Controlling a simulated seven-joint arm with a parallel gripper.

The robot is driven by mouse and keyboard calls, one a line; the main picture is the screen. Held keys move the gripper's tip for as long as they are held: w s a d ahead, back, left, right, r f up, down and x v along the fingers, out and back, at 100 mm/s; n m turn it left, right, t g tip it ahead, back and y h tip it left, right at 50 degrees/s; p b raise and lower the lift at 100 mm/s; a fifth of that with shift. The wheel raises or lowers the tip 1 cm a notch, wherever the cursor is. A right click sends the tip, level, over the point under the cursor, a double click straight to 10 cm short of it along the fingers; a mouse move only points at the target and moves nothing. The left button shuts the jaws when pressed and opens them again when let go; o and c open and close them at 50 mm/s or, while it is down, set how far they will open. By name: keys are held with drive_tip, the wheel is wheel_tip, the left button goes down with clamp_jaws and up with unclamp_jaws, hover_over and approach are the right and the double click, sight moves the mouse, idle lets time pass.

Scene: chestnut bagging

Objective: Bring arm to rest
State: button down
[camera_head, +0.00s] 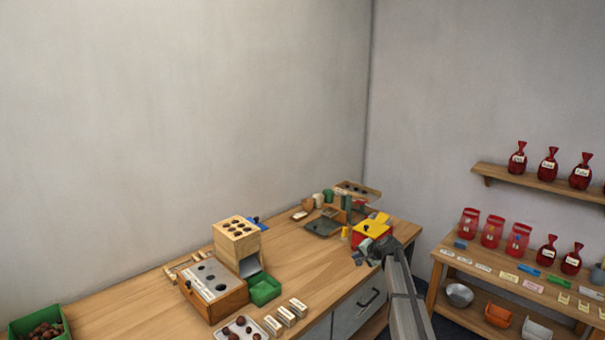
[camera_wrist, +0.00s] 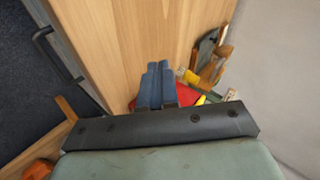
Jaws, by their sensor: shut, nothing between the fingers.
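My gripper (camera_head: 362,256) is at the right end of the wooden workbench (camera_head: 315,265), beside the yellow and red box (camera_head: 371,234). My arm reaches up to it from the bottom of the head view. In the wrist view the blue-grey fingers of my gripper (camera_wrist: 155,84) are together, with nothing between them. The bench top fills the middle of that view beyond the fingers. The red and yellow box (camera_wrist: 203,99) shows just behind the gripper's dark bar and is partly hidden. I cannot tell how high the fingers are above the bench.
On the bench stand a wooden block with holes (camera_head: 238,233), a grey-topped box (camera_head: 210,281), a green tray (camera_head: 264,289) and a white chestnut tray (camera_head: 243,331). A green bin (camera_head: 40,323) is at far left. A shelf unit (camera_head: 520,285) with red bags stands right.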

drive_tip(key=s+d+f+h, duration=0.2)
drive_tip(key=s+d+f, duration=0.3)
drive_tip(key=d+f, duration=0.25)
drive_tip(key=s+a+f+n+g, duration=0.1)
drive_tip(key=s+a+f+g, duration=0.25)
drive_tip(key=s+f, duration=1)
drive_tip(key=s+a+f+n+g, duration=0.25)
drive_tip(key=s+a+f, duration=0.25)
drive_tip(key=s+f, duration=0.85)
drive_tip(key=s+a+f+n+g+h, duration=0.1)
drive_tip(key=s+g, duration=0.3)
drive_tip(key=s, duration=1.8)
drive_tip(key=s+a+f+n+g+h, duration=0.2)
drive_tip(key=s+g, duration=0.3)
drive_tip(key=s, duration=1.7)
drive_tip(key=shift+s+a+f+n, duration=0.2)
drive_tip(key=shift+a+f+n, duration=0.1)
drive_tip(key=shift+n, duration=0.55)
